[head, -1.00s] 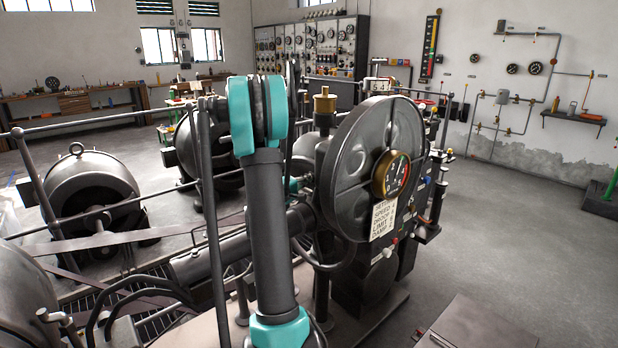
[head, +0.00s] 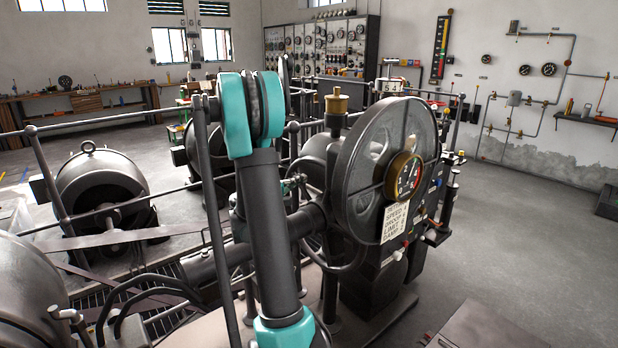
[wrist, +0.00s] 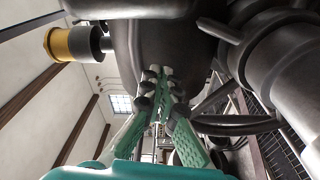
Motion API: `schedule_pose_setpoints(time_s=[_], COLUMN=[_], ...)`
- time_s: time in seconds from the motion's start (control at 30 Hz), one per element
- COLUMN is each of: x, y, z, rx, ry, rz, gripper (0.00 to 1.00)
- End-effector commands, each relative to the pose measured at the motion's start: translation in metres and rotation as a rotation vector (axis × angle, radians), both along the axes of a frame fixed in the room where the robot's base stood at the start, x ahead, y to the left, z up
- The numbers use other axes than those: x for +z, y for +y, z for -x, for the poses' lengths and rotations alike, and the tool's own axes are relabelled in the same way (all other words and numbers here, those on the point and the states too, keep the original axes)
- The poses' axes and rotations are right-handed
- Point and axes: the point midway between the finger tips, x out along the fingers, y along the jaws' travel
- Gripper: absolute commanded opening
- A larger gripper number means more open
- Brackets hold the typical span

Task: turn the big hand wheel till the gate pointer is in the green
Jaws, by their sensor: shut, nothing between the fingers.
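A large dark round wheel-like disc (head: 362,180) stands upright on the machine right of my arm in the head view. I cannot tell whether it is the hand wheel or a housing. A round dial (head: 404,177) with a coloured rim sits on its face; its pointer is too small to read. A lettered plate (head: 394,222) hangs below the dial. My gripper (wrist: 157,72) has its green fingers together and empty in the wrist view, close to a dark rounded body (wrist: 150,48); contact is unclear. In the head view my arm mostly hides the gripper.
A brass cap (head: 338,103) tops the machine and also shows in the wrist view (wrist: 73,44). Railings (head: 55,190) and thick dark pipes (head: 215,265) surround my arm. A round motor (head: 98,190) stands left. Open floor (head: 510,235) lies on the right.

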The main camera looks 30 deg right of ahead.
Motion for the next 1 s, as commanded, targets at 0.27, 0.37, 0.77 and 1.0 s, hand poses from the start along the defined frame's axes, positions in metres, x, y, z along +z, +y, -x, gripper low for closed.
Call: schedule_pose_setpoints(time_s=[0.27, 0.37, 0.77, 1.0], x=[-0.003, -0.005, -0.014, -0.014], y=[0.01, 0.009, 0.009, 0.014], z=[-0.006, -0.018, -0.081, -0.109], rx=[0.008, 0.015, -0.072, -0.192], ry=[-0.117, -0.3, -1.255, -1.714], rz=[-0.053, -0.134, -0.558, -0.738], gripper=[0.0, 0.0, 0.0, 0.0])
